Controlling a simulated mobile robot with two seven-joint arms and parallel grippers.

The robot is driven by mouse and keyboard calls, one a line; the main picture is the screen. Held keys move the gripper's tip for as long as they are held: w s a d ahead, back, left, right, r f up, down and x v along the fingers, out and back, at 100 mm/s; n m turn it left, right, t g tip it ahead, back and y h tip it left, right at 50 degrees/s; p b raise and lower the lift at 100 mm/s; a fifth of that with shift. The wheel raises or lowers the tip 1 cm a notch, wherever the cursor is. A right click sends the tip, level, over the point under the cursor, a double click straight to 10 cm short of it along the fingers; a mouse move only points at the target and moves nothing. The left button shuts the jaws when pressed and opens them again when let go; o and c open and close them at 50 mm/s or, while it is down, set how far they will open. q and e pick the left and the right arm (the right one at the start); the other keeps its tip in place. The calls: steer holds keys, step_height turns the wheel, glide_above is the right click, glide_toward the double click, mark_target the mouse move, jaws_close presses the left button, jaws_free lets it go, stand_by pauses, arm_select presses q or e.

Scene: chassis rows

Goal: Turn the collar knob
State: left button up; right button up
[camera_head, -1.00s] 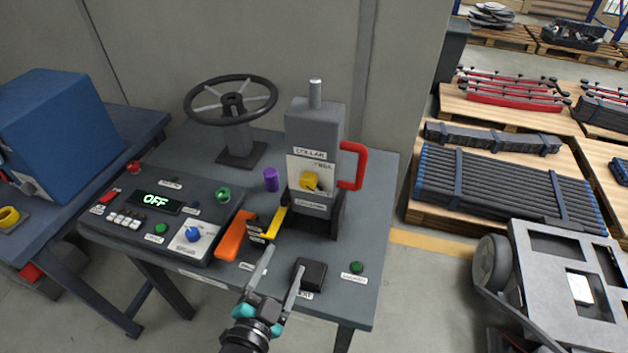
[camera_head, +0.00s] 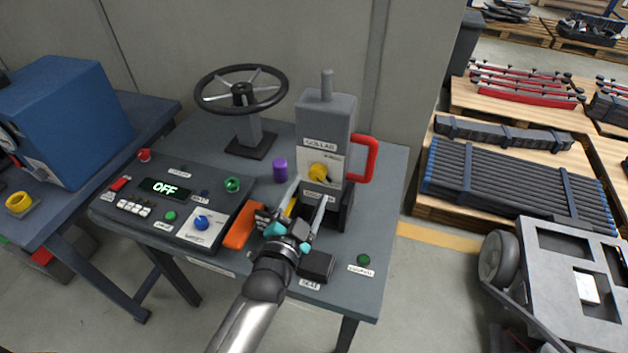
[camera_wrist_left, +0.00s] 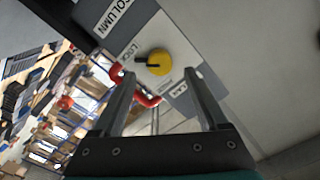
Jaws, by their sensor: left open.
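The collar knob (camera_head: 320,171) is a yellow round knob on a white plate on the front of the grey column (camera_head: 325,118) labelled COLLAR. In the left wrist view the knob (camera_wrist_left: 159,62) shows a dark pointer toward the left, with a LOCK label beside it. My left gripper (camera_head: 309,190) is open in front of the column, just below the knob. In the left wrist view its two fingers (camera_wrist_left: 155,80) are spread, with the knob beyond and between their tips, apart from both. My right gripper is not in view.
A red handle (camera_head: 370,160) juts from the column's right side. A handwheel (camera_head: 241,90) and a purple cylinder (camera_head: 280,170) stand to the left. A control panel (camera_head: 165,200) reads OFF. An orange lever (camera_head: 240,225) and a black block (camera_head: 316,266) are near my arm.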

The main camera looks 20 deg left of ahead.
mark_target(316, 177)
arm_select(q)
steer(key=shift+w+d, duration=0.1)
steer(key=shift+w, duration=2.05)
steer(key=shift+c, duration=0.3)
jaws_close()
